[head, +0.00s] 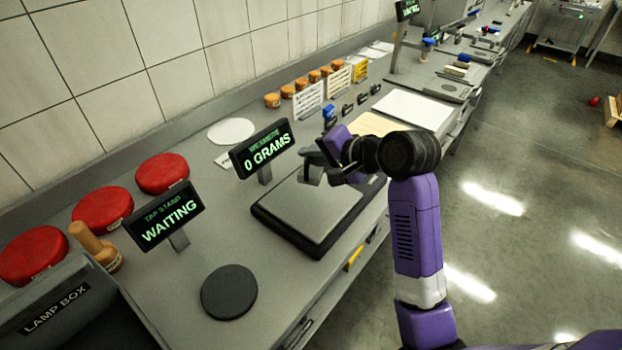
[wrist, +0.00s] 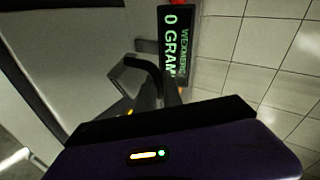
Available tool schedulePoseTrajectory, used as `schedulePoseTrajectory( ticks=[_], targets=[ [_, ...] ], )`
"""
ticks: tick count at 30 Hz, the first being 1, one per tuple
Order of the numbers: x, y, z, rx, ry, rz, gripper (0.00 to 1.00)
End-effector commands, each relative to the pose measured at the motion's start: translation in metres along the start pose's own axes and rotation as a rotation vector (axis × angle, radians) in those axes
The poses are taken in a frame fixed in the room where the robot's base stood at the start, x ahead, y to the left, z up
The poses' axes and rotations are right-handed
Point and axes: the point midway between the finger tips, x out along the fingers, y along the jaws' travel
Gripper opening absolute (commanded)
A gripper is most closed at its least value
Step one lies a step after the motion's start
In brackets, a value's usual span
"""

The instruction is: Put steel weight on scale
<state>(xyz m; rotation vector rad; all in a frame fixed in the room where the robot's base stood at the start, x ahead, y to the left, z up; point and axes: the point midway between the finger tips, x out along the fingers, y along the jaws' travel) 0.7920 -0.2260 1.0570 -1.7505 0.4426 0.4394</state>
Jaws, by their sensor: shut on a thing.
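The scale (head: 325,222) is a black-framed unit with a flat grey plate on the bench. Its display (head: 262,149) reads 0 GRAMS, and the display also shows sideways in the wrist view (wrist: 178,45). My gripper (head: 318,174) is above the back part of the scale plate. In the wrist view my gripper (wrist: 145,95) hangs over the grey plate (wrist: 75,45), with a dark finger in front.
A tap stand display (head: 168,215) reading WAITING and a black round pad (head: 229,292) stand to the left. Red cheese wheels (head: 103,209) and a wooden mallet (head: 94,243) lie farther left. A white board (head: 412,108) lies beyond the scale.

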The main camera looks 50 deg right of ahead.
Motion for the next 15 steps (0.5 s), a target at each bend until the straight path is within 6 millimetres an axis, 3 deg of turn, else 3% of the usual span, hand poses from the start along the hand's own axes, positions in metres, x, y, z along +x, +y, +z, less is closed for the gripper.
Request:
schedulePoseTrajectory(
  ticks=[15],
  targets=[
    [0.029, 0.048, 0.012, 0.001, 0.001, -0.001, 0.00]
  ],
)
